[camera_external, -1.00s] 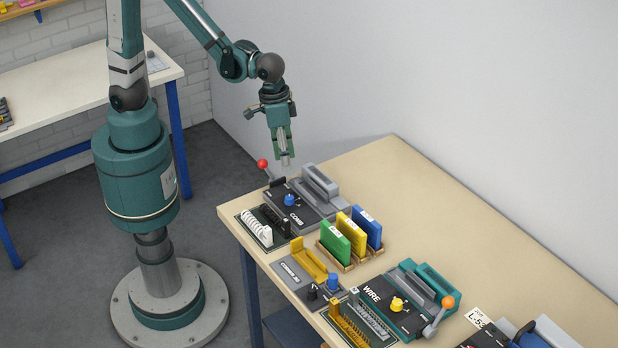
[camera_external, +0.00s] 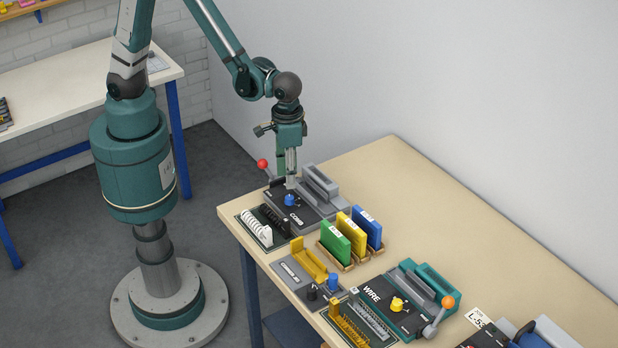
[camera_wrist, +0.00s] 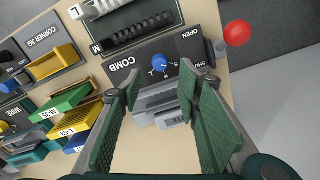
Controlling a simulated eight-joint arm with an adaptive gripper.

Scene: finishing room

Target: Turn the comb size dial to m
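The comb size dial is a blue knob (camera_external: 290,200) on the dark top of the grey COMB machine (camera_external: 318,217). In the wrist view the blue dial (camera_wrist: 161,66) sits on the dark panel beside the COMB lettering, with small letters around it. I cannot tell for sure which letter it points to. My gripper (camera_external: 291,186) points down just above the dial. In the wrist view my gripper (camera_wrist: 162,84) is open, with one green finger on each side of the dial in the picture and nothing between them. I cannot tell whether the fingertips touch it.
A red-knobbed lever (camera_external: 263,164) stands at the machine's left. White combs (camera_external: 257,230) sit in front. Green (camera_external: 334,244), yellow and blue slabs stand in a wooden rack to the right. The WIRE machine (camera_external: 412,303) is farther right. The table's back (camera_external: 410,180) is clear.

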